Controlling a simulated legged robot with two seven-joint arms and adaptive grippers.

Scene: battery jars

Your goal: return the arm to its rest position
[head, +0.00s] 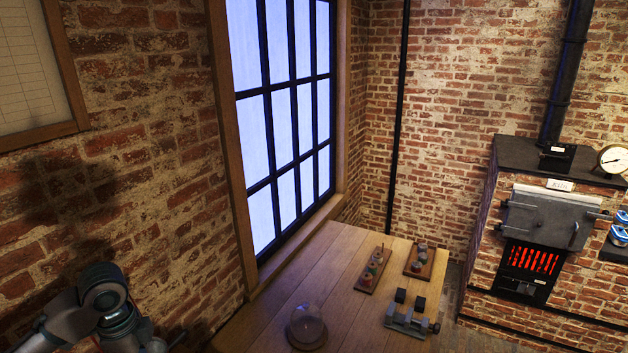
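Grey links of my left arm (105,300) show at the lower left, folded in front of the brick wall and left of the wooden table (265,312). They are apart from the table and its objects. The fingers of my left gripper do not show. My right arm and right gripper are out of view.
On the table stand a clear dome (306,327), a grey clamp-like device (411,320) with dark blocks by it, and two wooden trays of small items (364,286) (430,273). A brick furnace (482,255) with a glowing grate stands at right. The table's left part is clear.

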